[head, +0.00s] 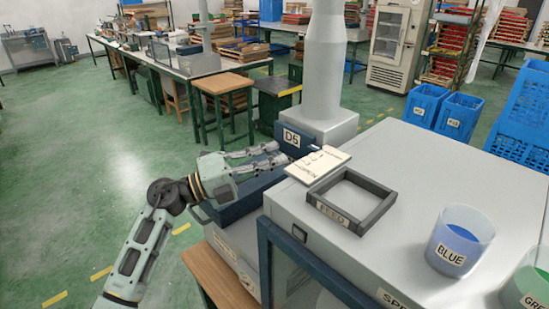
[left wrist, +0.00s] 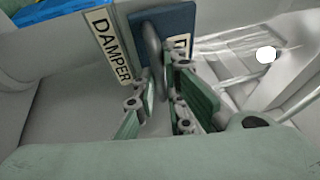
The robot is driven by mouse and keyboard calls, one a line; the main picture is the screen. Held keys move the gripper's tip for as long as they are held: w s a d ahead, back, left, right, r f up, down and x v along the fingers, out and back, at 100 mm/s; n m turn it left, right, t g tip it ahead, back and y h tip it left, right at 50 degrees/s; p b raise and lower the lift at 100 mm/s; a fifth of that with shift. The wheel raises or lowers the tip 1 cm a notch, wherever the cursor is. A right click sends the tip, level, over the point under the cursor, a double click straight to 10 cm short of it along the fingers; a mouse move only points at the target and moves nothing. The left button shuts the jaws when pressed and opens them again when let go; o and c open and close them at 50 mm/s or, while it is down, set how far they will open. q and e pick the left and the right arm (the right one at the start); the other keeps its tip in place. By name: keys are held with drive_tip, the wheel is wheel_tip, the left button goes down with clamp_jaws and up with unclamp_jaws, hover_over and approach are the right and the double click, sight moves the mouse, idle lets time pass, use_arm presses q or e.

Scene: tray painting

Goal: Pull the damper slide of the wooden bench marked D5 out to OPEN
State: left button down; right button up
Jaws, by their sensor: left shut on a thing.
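In the left wrist view, the damper slide is a dark blue plate (left wrist: 180,22) with a grey loop handle (left wrist: 152,42), beside a sign reading DAMPER (left wrist: 107,45). A second label on the plate is partly hidden. My left gripper (head: 276,153) reaches right to the housing below the D5 label. In the left wrist view its fingers (left wrist: 163,88) are closed on the handle. How far the slide is out cannot be told. My right gripper is not in view.
A grey cabinet (head: 425,170) fills the right, with a dark square frame (head: 375,205), a pale lettered board (head: 318,165), a BLUE cup (head: 460,240) and a green cup (head: 527,290) on top. Green floor on the left is free.

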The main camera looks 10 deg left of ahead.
use_arm(q)
drive_tip(key=s+a, duration=0.4)
drive_tip(key=s, duration=0.2)
drive_tip(key=shift+f, duration=0.15)
drive_tip(key=c, duration=2.2)
unclamp_jaws()
drive_tip(key=shift+s, duration=0.1)
drive_tip(key=o, duration=0.4)
drive_tip(key=shift+s+a, duration=0.2)
drive_tip(key=shift+w, duration=0.1)
